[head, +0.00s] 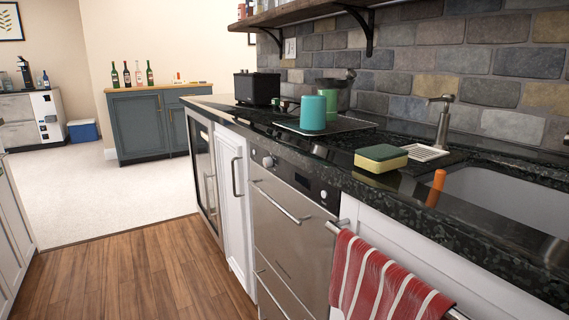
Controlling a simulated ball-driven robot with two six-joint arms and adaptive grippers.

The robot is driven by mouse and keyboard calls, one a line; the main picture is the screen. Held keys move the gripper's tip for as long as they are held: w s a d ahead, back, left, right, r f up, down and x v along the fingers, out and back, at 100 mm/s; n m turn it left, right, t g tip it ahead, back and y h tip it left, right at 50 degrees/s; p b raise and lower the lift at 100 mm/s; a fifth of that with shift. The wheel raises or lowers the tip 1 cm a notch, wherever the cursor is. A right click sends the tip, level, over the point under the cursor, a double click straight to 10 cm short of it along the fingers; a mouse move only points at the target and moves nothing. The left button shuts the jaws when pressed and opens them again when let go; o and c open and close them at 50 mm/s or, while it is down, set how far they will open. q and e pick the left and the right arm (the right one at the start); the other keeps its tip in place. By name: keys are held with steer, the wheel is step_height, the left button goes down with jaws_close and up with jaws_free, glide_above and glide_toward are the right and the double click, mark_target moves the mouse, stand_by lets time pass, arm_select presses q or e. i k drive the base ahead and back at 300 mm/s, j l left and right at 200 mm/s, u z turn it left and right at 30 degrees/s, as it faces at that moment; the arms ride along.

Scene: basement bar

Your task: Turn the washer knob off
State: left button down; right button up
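The washer is a steel-fronted appliance (282,228) built in under the black counter, right of a white cabinet door. Its dark control panel (301,181) runs along the top, seen at a slant. A round silver knob (267,161) sits near the panel's left end. A second small round control (323,195) shows near the right end. The knob's marking is too small to read. A long bar handle (281,204) crosses the front below the panel. Neither of my grippers is in view.
A red striped towel (385,280) hangs on a rail right of the washer. The wooden floor (140,275) before the washer is clear.

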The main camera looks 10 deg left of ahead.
mark_target(268, 162)
steer(key=i+j+z, duration=0.1)
steer(key=j+z, duration=0.15)
steer(key=i+j+z, duration=0.1)
steer(key=j+z, duration=0.45)
steer(key=i+j, duration=0.05)
steer(key=j, duration=0.05)
